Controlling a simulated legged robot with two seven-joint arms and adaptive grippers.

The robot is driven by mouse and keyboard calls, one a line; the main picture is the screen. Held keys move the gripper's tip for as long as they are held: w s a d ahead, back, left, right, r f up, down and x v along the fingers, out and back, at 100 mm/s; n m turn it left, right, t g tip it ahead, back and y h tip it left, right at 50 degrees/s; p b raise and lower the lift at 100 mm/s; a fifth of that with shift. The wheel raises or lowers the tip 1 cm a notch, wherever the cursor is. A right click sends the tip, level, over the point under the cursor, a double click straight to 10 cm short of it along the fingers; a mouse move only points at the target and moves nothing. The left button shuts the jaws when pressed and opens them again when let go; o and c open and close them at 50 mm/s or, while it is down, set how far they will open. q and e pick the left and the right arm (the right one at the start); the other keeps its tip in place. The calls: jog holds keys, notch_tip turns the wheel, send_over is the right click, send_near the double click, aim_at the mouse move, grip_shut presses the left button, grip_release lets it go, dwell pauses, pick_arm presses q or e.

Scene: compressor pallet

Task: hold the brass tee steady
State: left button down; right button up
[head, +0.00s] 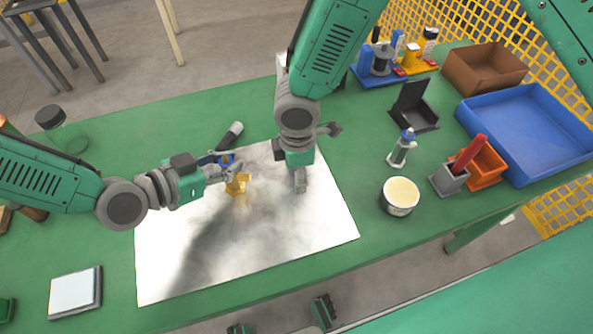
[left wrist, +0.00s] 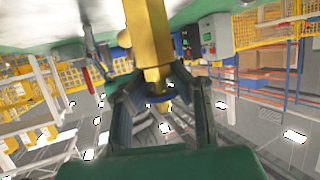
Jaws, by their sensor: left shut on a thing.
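The brass tee (head: 238,185) shows as a small gold fitting above the left part of the shiny metal sheet (head: 290,240). My left gripper (head: 229,173) comes in from the left and is shut on it. In the left wrist view the tee (left wrist: 148,40) is a long brass body running between the two fingers of my left gripper (left wrist: 160,88). My right gripper (head: 300,182) points down over the sheet, to the right of the tee and apart from it. Its fingers look close together, but I cannot tell if they are shut.
A dark cylinder (head: 231,135) lies behind the tee. To the right stand a round tin (head: 400,196), a small bottle (head: 401,148), a grey holder (head: 449,180), an orange bin (head: 487,168) and a blue tray (head: 530,130). The front of the sheet is clear.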

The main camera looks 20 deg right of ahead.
pick_arm(q)
jog(key=c, duration=1.5)
grip_release()
jog(key=shift+d, duration=0.1)
jog(key=shift+o, duration=0.2)
